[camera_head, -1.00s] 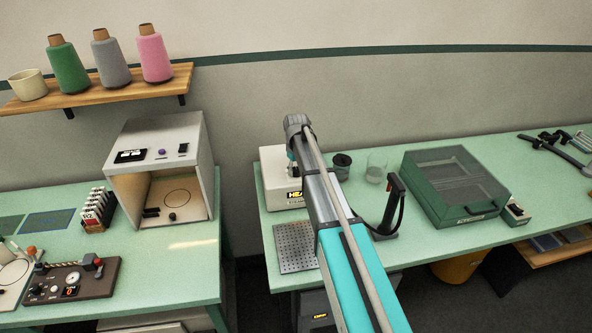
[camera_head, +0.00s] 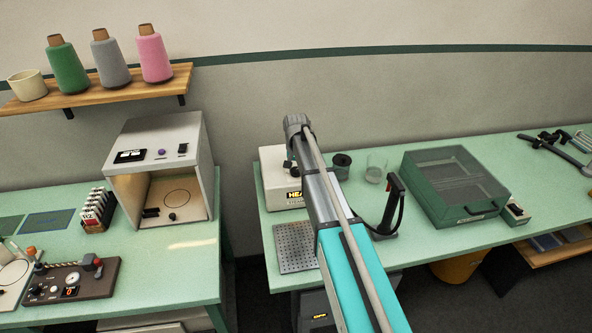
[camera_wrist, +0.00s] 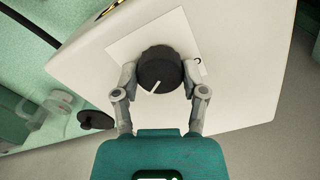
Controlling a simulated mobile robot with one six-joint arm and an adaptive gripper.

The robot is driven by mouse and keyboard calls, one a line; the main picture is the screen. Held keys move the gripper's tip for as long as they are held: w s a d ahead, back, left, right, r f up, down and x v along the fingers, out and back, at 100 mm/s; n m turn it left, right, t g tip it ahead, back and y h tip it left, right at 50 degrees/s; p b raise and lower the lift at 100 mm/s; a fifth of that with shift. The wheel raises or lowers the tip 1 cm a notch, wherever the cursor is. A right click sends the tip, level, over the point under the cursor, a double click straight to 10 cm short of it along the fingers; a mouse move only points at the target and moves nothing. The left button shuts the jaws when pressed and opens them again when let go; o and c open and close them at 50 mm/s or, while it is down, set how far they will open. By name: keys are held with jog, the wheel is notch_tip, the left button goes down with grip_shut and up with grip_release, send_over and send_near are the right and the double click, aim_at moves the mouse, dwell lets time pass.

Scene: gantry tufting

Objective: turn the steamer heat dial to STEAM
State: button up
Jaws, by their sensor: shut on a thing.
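The steamer (camera_head: 283,185) is a white box on the green table in the head view, partly hidden behind my arm. In the wrist view its white housing (camera_wrist: 235,75) fills much of the picture. The heat dial (camera_wrist: 160,66) is a black ribbed knob with a white pointer line on a pale plate. The pointer slants toward the lower left in that view. My gripper (camera_wrist: 160,78) is shut on the dial, one finger on each side. Most of the dial's markings are hidden or too small to read. The head view hides the dial behind my arm.
A perforated metal plate (camera_head: 296,247) lies in front of the steamer. A green lidded case (camera_head: 455,187) is farther right.

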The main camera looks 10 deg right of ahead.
jog(key=shift+s+m, duration=0.1)
jog(key=shift+m, duration=0.4)
jog(key=o, duration=1.1)
jog(key=shift+o, duration=0.2)
jog(key=shift+n, duration=0.4)
